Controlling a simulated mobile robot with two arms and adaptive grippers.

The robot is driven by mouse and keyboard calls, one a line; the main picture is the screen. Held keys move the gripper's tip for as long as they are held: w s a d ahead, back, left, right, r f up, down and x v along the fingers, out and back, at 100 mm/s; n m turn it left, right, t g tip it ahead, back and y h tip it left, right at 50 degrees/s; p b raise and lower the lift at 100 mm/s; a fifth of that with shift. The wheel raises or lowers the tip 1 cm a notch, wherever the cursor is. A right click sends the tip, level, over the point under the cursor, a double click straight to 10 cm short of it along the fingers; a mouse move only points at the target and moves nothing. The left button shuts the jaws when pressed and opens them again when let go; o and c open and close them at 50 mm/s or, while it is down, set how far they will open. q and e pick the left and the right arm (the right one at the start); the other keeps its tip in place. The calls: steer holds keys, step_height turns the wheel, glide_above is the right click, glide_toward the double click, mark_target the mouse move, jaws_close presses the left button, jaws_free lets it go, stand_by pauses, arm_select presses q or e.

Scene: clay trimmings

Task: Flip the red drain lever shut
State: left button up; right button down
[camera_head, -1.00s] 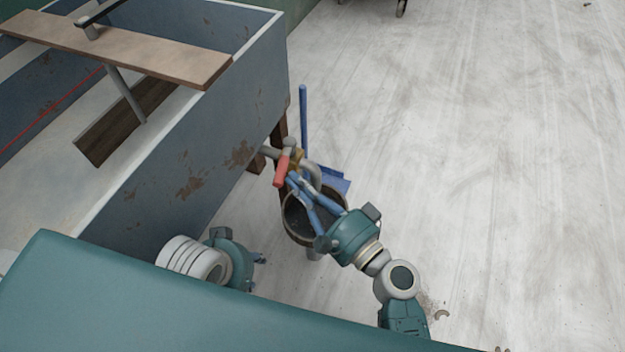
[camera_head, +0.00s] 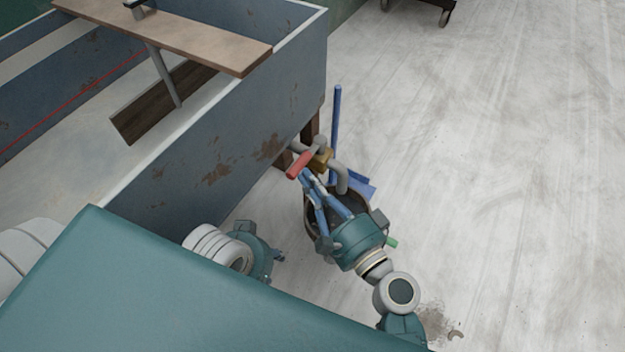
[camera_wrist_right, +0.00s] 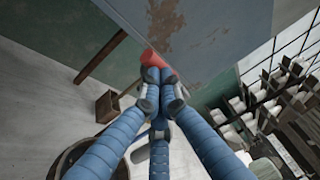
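The red drain lever (camera_head: 299,164) sits on a brass valve (camera_head: 321,160) at the near end of the trough (camera_head: 235,130), slanting down to the left in the head view. My right gripper (camera_head: 308,178) reaches up to it with blue fingers. In the right wrist view its fingertips (camera_wrist_right: 162,92) are drawn together, with the red lever (camera_wrist_right: 153,60) directly beyond them. They look shut against or just below the lever; no lever shows between them. My left gripper (camera_head: 278,257) is low beside the trough, mostly hidden by its own wrist.
A grey drain pipe (camera_head: 342,178) curves down from the valve over a dark bucket (camera_head: 309,208). A blue upright handle (camera_head: 336,120) and a blue pan-like piece (camera_head: 362,190) stand behind. A wooden board (camera_head: 180,35) spans the trough. The floor to the right is mostly clear.

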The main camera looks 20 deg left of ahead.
steer(key=shift+s+a+r, duration=0.2)
steer(key=shift+a, duration=0.15)
steer(key=v, duration=1.2)
steer(key=shift+w+d+f, duration=0.15)
steer(key=shift+w+d, duration=0.05)
steer(key=shift+d, duration=0.15)
